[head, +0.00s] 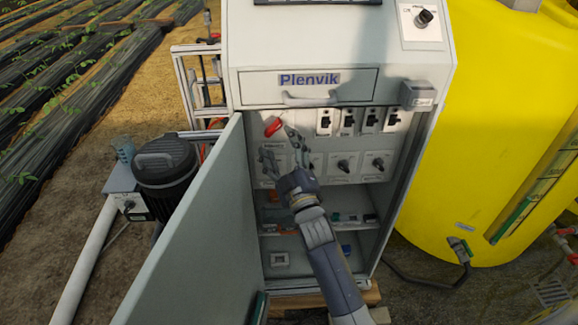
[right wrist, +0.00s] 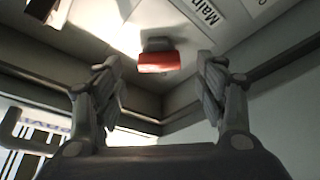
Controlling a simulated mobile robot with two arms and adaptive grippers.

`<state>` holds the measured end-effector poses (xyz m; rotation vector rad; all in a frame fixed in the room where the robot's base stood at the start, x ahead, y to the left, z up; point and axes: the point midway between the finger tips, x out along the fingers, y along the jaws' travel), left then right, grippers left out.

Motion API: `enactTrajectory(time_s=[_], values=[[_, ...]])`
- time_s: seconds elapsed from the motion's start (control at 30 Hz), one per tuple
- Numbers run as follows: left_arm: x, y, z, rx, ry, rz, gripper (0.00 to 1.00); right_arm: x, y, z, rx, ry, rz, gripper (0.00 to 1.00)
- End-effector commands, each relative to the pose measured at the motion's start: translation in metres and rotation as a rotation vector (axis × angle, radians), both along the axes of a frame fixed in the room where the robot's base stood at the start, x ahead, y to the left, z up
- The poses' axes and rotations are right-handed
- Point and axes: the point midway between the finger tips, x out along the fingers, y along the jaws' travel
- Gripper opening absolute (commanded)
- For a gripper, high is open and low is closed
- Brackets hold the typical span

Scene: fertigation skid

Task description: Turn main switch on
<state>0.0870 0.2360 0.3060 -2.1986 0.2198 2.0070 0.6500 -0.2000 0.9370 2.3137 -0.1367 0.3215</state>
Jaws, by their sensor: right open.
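The main switch (head: 273,126) has a red handle and sits at the upper left of the panel inside the open cabinet (head: 235,102). In the right wrist view its red handle (right wrist: 160,62) lies between my two fingertips in the picture, with a label starting "Main" beside it. My right gripper (head: 277,143) is open and empty just in front of the panel, close to the handle. I see no clear contact between fingers and handle. My left gripper is not in view.
The cabinet door (head: 200,235) stands open on the left. Several breakers (head: 346,122) and rotary knobs (head: 343,166) lie right of my gripper. A drawer (head: 308,86) is above. A yellow tank (head: 495,120) stands right, a black-lidded drum (head: 166,170) left.

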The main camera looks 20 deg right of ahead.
Motion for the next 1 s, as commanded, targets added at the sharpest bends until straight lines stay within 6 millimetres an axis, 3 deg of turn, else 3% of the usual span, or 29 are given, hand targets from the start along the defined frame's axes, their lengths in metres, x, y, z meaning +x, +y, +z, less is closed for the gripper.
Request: enactTrajectory(time_s=[0.2, 0.4, 1.0], values=[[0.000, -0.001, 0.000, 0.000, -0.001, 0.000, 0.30, -0.041, 0.000, -0.012, 0.002, 0.001, 0.001, 0.66], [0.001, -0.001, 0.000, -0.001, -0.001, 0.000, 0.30, -0.064, 0.000, -0.019, 0.002, 0.000, 0.001, 0.66], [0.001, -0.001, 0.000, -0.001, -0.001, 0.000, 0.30, -0.071, 0.000, -0.020, 0.002, -0.001, 0.000, 0.66]])
